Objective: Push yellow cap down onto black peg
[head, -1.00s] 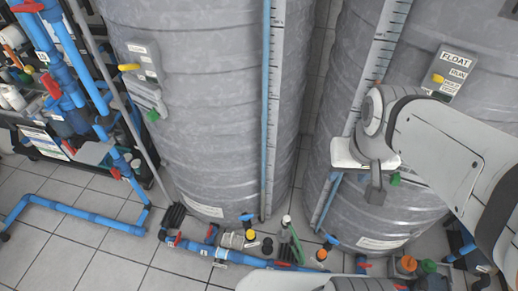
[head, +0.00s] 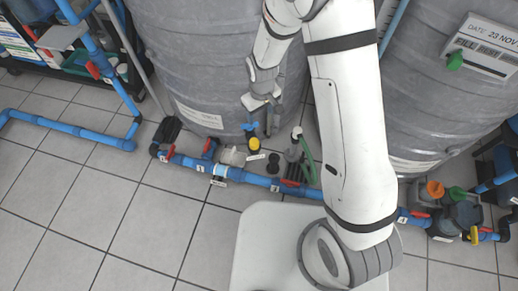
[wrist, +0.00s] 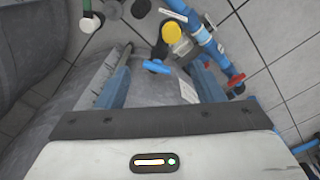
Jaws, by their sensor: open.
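A small round yellow cap (head: 254,144) shows low by the foot of the left tank, beside a blue valve handle (head: 250,127). In the wrist view the yellow cap (wrist: 172,32) is ahead of the fingers, with a black fitting (wrist: 160,50) beside and partly behind it. I cannot tell whether the cap is seated on this fitting. A black stub (head: 273,160) stands right of the cap; which black part is the peg is unclear. My gripper (head: 265,116) hangs above the cap, fingers apart and empty. The fingers (wrist: 162,55) also show open in the wrist view.
Blue pipe (head: 245,177) with red valve handles runs along the floor in front of two grey tanks (head: 195,60). A green hose (head: 305,155) stands right of the cap. Orange and green caps (head: 445,190) sit farther right.

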